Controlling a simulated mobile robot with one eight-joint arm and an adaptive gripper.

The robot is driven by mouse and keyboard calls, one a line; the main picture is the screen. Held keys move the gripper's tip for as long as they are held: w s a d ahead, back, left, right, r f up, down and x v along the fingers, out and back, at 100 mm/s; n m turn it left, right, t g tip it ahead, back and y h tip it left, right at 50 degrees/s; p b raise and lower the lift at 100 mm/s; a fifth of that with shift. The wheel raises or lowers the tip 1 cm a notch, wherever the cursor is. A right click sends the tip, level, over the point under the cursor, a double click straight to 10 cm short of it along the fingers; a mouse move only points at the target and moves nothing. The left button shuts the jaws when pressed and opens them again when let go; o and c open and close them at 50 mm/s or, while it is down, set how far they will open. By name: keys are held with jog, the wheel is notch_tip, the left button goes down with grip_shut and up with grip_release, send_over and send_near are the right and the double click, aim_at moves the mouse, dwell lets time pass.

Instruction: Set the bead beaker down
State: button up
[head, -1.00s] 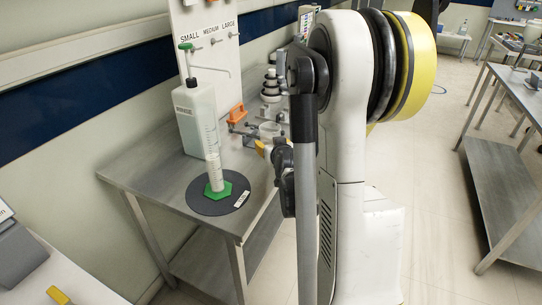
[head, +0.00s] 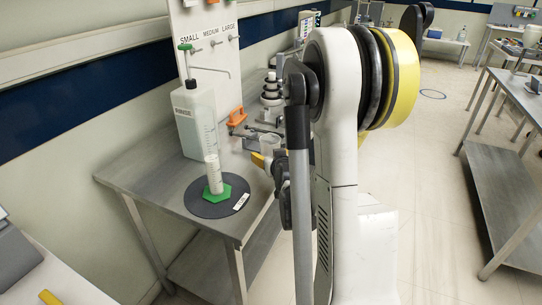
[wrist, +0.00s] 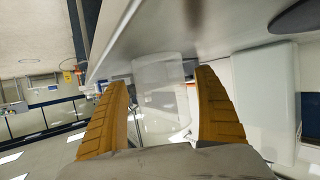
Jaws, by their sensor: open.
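The bead beaker (wrist: 160,85) is a clear, pale cup between my fingers in the wrist view. It is close to the steel table's surface; whether it touches the table is unclear. My gripper (wrist: 162,100) is open, with its two ochre fingers on either side of the beaker and a gap showing beside it. In the head view, a translucent cup (head: 269,144), likely the beaker, stands out beside my yellow fingertip (head: 257,160). My arm hides most of the gripper there. The beads cannot be made out.
The steel table (head: 150,180) carries a white jug (head: 191,120), a measuring cylinder (head: 213,175) with a green base on a dark round mat (head: 200,207), an orange-handled tool (head: 236,116) and stacked dark-and-white parts (head: 271,90). A white hook board (head: 210,60) stands behind.

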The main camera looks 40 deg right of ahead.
jog(key=p+v, duration=0.4)
jog(key=v, duration=0.8)
jog(key=a+r+n+g+y, duration=0.1)
jog(key=a+r+n+y, duration=0.1)
jog(key=a, duration=0.7)
jog(key=a+r+n+g+y, duration=0.1)
jog(key=a+r+y, duration=0.15)
jog(key=a, duration=0.65)
jog(key=s+a+r+n+g+y, duration=0.1)
jog(key=s+a+n+g+y, duration=0.1)
jog(key=s+a, duration=0.8)
jog(key=shift+s+a+n+g, duration=0.25)
jog(key=shift+a+n+g, duration=0.15)
jog(key=shift+a+n, duration=0.1)
